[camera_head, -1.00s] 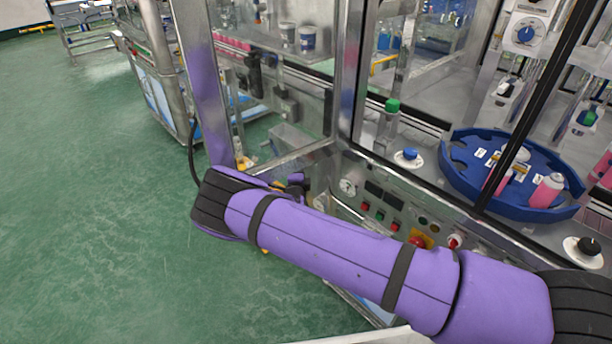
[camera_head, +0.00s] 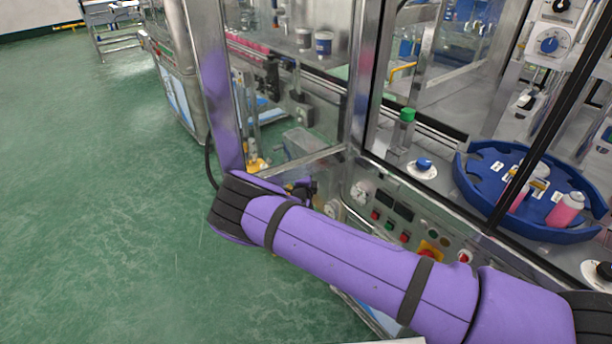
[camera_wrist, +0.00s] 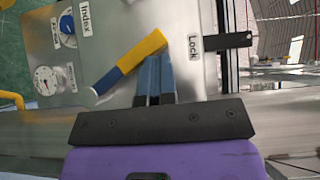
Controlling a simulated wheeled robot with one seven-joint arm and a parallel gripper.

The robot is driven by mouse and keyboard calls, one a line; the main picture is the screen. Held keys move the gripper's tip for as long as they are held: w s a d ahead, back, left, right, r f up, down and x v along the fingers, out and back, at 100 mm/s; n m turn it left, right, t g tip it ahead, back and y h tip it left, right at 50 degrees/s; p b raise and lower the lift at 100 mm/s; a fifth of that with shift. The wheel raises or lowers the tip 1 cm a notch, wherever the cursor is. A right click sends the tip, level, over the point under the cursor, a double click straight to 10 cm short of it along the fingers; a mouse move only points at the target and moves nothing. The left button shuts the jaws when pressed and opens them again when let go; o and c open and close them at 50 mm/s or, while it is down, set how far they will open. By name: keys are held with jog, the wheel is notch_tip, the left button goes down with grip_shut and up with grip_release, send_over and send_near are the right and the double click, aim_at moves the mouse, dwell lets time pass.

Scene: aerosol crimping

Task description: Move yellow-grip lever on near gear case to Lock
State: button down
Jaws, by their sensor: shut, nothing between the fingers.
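In the wrist view, a lever with a yellow grip (camera_wrist: 142,50) and a blue section lies slantwise across a pale metal panel. The upper end of the yellow grip is near the "Lock" label (camera_wrist: 193,46). The "Index" label (camera_wrist: 86,18) is to the upper left, apart from the grip. My gripper (camera_wrist: 156,58) is shut and empty, its blue-grey fingertips just below the yellow grip; I cannot tell whether they touch it. In the head view, my purple arm hides the gripper and the lever.
A dark bracket (camera_wrist: 228,41) sticks out at right. In the head view, a button panel (camera_head: 400,215) and blue turntable (camera_head: 468,175) stand right; the green floor (camera_head: 100,200) is clear.

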jog(key=shift+w+a+r, duration=0.1)
jog(key=shift+a+r, duration=0.05)
jog(key=s+a, duration=0.1)
jog(key=s, duration=0.9)
jog(key=shift+s+a, duration=0.2)
jog(key=shift+s, duration=0.2)
